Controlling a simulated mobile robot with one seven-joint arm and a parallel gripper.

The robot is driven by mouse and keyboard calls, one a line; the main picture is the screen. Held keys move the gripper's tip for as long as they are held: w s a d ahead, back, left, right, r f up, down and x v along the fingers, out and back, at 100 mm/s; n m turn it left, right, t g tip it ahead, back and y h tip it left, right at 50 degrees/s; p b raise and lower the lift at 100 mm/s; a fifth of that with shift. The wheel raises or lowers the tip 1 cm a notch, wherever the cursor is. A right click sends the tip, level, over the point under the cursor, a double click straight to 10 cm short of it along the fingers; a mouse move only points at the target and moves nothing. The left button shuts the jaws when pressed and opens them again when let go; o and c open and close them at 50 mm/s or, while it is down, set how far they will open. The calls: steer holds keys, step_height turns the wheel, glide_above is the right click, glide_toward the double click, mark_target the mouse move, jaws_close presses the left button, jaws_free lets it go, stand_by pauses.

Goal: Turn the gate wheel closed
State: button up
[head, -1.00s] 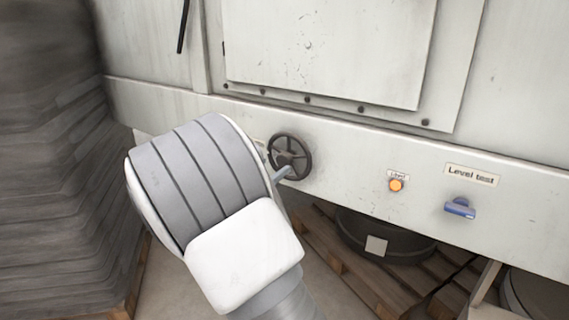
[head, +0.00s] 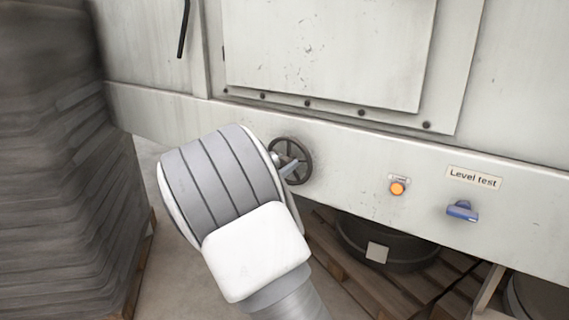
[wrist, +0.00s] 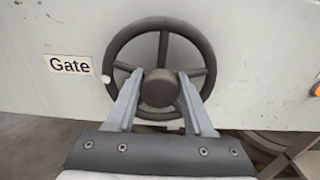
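The gate wheel (head: 301,150) is a dark spoked handwheel on the pale machine panel. In the wrist view the wheel (wrist: 160,24) faces me, with a round hub and a label reading "Gate" (wrist: 69,65) to its left. A small pale knob or spot shows on the left rim. My gripper (wrist: 159,80) is open, its two grey fingers apart on either side of the hub, in front of the lower wheel. I cannot tell whether the fingers touch the wheel. In the head view my gripper (head: 287,163) is partly hidden behind my wrist.
An orange lit button (head: 397,189) and a blue handle (head: 462,210) under a "Level test" label (head: 474,178) are to the right on the panel. A dark drum (head: 388,250) stands on a wooden pallet below. A stack of grey bags (head: 65,190) stands at left.

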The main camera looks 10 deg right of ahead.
jaws_close()
steer(key=shift+r+p, duration=0.1)
steer(key=shift+p, duration=0.45)
